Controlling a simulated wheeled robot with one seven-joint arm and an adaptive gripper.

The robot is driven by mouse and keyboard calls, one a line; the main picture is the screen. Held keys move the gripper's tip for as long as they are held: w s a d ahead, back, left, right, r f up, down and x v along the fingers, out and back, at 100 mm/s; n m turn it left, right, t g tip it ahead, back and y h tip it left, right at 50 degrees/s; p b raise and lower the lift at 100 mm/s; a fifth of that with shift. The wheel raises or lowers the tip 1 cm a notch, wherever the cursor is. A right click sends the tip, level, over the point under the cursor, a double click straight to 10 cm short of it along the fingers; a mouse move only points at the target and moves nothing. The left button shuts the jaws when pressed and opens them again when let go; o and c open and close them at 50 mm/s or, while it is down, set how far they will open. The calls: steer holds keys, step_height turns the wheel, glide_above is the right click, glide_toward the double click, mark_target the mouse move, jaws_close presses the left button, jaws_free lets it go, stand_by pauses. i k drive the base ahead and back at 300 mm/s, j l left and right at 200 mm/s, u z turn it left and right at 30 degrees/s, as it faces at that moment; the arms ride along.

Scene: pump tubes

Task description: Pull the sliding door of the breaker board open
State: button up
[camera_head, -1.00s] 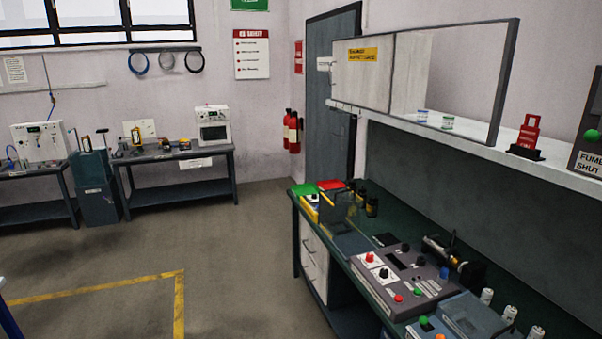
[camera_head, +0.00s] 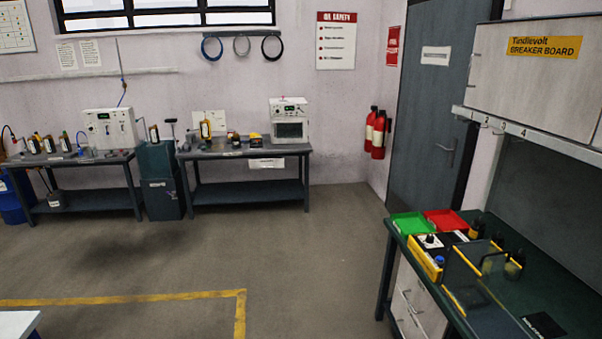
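The breaker board (camera_head: 520,85) is at the upper right, a pale grey panel above the workbench, cut off by the right edge of the picture. It carries a yellow label (camera_head: 541,46) reading "Tindlevolt BREAKER BOARD". Only its left part shows, and that part is covered by the flat panel. I cannot make out a handle on the sliding door, and its right side is out of view. My gripper is not in view.
A dark green workbench (camera_head: 567,259) below the board holds a green tray (camera_head: 412,226), a red tray (camera_head: 446,220) and a clear guard. A grey room door (camera_head: 428,110) and fire extinguishers (camera_head: 378,134) stand behind. The floor (camera_head: 300,270) in the middle is clear.

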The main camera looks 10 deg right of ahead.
mark_target(544, 74)
steer(key=i+z, duration=0.1)
steer(key=i, duration=0.75)
steer(key=i+j+z, duration=0.1)
steer(key=i, duration=0.8)
